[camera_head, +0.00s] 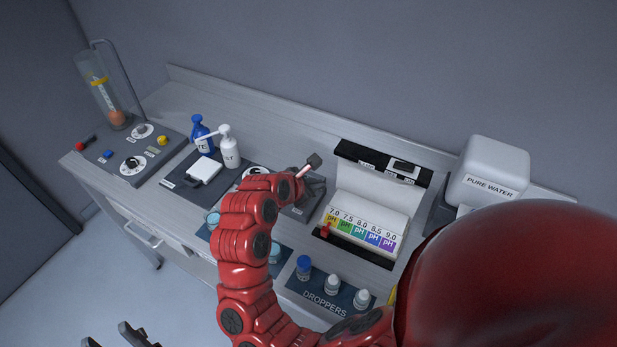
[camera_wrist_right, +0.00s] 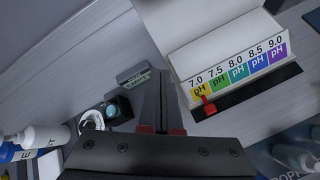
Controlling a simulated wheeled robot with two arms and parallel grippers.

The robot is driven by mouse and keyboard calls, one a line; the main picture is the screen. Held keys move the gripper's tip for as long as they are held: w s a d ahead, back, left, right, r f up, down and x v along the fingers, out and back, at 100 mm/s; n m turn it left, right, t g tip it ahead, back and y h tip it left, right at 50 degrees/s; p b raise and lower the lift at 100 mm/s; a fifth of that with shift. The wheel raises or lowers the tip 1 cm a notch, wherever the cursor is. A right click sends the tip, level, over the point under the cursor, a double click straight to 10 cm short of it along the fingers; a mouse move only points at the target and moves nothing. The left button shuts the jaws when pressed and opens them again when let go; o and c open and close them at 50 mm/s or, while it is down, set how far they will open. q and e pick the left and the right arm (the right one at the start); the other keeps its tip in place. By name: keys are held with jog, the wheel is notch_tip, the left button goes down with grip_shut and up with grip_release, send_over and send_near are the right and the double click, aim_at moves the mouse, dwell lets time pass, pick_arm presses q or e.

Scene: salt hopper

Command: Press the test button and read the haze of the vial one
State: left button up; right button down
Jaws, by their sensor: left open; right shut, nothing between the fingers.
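A dark grey meter (camera_head: 300,212) stands mid-bench, partly hidden by my right arm. In the right wrist view it shows a small labelled block (camera_wrist_right: 137,77), whose text is too small to read surely, and a round dark teal opening (camera_wrist_right: 118,106). My right gripper (camera_wrist_right: 162,75) is shut and empty, its fingers over the meter's right side in that view; contact cannot be told. I cannot make out the test button or a haze reading. Teal-topped round items (camera_head: 213,219) sit on a dark mat, partly behind my arm; which is vial one is unclear. My left gripper (camera_head: 113,338) is open and empty, low at the left.
Right of the meter stands a white pH chart (camera_head: 365,215) with a red item at its left edge. A dropper mat (camera_head: 318,301) holds several bottles in front. Blue (camera_head: 200,135) and white (camera_head: 230,152) bottles stand behind left. A pure water tank (camera_head: 488,170) is right.

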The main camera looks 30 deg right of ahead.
jog(key=shift+m+t+y, duration=0.4)
jog(key=shift+t+y, duration=0.4)
jog(key=shift+t, duration=0.1)
jog(key=w+a, duration=0.1)
jog(key=w+a+r, duration=0.2)
jog(key=w, duration=0.1)
jog(key=shift+r, duration=0.1)
jog(key=shift+s, duration=0.1)
notch_tip(320, 180, down, 6)
jog(key=shift+r+p, duration=0.25)
jog(key=shift+p, duration=0.1)
notch_tip(320, 180, down, 2)
jog(key=shift+f+b, duration=0.25)
jog(key=shift+b, duration=0.9)
jog(key=shift+f+b, duration=0.45)
jog(key=shift+b, duration=0.1)
